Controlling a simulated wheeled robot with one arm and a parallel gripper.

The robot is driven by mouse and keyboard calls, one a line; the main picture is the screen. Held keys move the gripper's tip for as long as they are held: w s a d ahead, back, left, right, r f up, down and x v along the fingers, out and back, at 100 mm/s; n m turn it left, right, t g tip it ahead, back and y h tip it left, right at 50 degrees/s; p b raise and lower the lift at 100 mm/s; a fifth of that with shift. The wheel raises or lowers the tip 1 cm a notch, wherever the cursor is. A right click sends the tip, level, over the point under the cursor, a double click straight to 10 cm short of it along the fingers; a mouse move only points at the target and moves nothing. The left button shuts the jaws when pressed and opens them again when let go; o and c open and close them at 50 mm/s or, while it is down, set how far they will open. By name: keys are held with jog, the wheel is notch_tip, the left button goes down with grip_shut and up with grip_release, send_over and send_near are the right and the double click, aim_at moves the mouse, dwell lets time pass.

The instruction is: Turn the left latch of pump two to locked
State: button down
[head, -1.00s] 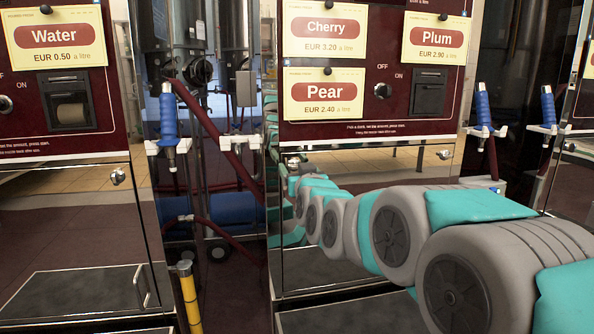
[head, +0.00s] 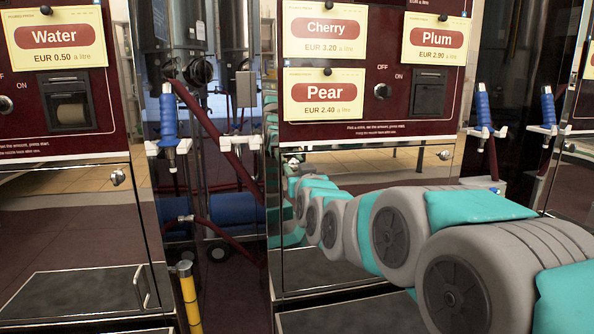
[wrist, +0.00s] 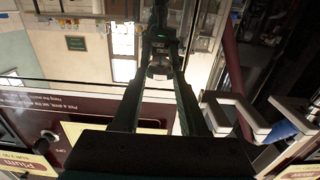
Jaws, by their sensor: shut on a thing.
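Pump two (head: 365,130) is the dark red cabinet with the Cherry, Pear and Plum cards, above a shiny lower door. My arm reaches along that door to its upper left corner, where the left latch (head: 292,160) shows only as a tiny bright metal spot. In the wrist view my gripper (wrist: 160,66) has its two long dark fingers drawn together at the tips. They are shut on a small metal piece (wrist: 157,73), which appears to be the latch. Its angle is too small and too covered to read.
The Water pump (head: 60,100) stands at left with its own door knob (head: 118,178). A blue nozzle (head: 168,112) hangs in a white holder just left of pump two, with dark red hoses behind. Another blue nozzle (head: 483,107) hangs at right. A yellow post (head: 188,298) stands low between the pumps.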

jog(key=shift+n, duration=0.4)
jog(key=n, duration=0.3)
jog(key=shift+n, duration=0.4)
jog(key=n+p, duration=0.1)
jog(key=n, duration=0.3)
jog(key=shift+n, duration=0.3)
jog(key=n, duration=0.4)
jog(key=shift+a+f, duration=0.1)
jog(key=shift+n, duration=2.4)
jog(key=shift+c, duration=2.2)
grip_release()
